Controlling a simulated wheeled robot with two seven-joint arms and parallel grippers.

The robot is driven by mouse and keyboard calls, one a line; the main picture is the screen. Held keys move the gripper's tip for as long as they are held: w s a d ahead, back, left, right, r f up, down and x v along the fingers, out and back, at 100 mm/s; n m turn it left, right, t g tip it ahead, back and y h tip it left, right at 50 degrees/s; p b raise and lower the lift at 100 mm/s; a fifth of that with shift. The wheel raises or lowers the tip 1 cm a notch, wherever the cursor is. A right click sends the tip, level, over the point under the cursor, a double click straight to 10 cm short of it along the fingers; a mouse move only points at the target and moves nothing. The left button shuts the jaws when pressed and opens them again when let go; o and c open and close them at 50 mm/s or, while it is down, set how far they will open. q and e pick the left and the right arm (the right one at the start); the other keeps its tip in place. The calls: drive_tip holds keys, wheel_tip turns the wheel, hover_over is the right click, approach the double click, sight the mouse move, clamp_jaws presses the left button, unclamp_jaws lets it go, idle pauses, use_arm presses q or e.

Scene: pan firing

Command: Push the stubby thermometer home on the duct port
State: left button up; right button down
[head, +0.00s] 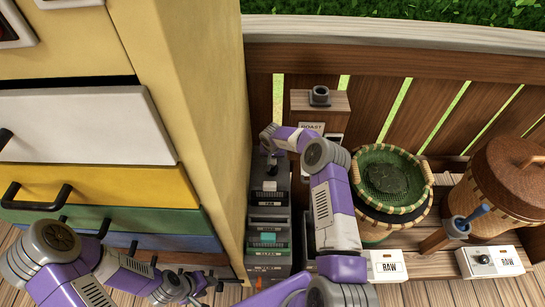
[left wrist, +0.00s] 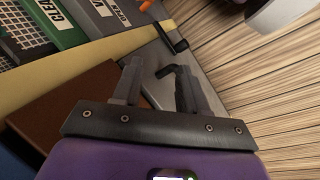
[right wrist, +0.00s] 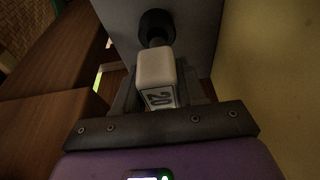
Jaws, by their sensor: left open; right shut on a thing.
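The stubby thermometer (right wrist: 157,75) is a cream block marked "20" in the right wrist view. My right gripper (right wrist: 165,92) is shut on it, one finger on each side. Its far end points at the black round duct port (right wrist: 156,25) on a grey face. A short dark neck shows between block and port; how deep it sits I cannot tell. In the head view my right gripper (head: 268,158) is small and dark by the yellow wall, and the thermometer cannot be made out. My left gripper (left wrist: 160,82) is open and empty in the left wrist view, away from the port.
A dark grey machine (head: 268,218) stands below the right gripper, close beside the yellow cabinet wall (head: 205,90). Drawers with black handles (head: 38,197) are at left. Green-lined baskets (head: 390,175) and a lidded basket (head: 510,180) stand right. A slatted fence (head: 440,75) closes the back.

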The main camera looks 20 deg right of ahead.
drive_tip(key=shift+f+b, duration=1.3)
drive_tip(key=shift+f, duration=0.75)
drive_tip(key=c, duration=0.6)
unclamp_jaws()
drive_tip(key=shift+r, duration=0.1)
drive_tip(key=shift+o, duration=0.2)
drive_tip(key=shift+r, duration=0.1)
drive_tip(key=p+v, duration=0.3)
drive_tip(key=v, duration=0.4)
drive_tip(key=shift+s+r+p, duration=0.1)
drive_tip(key=shift+r+p, duration=0.05)
drive_tip(key=shift+p, duration=0.15)
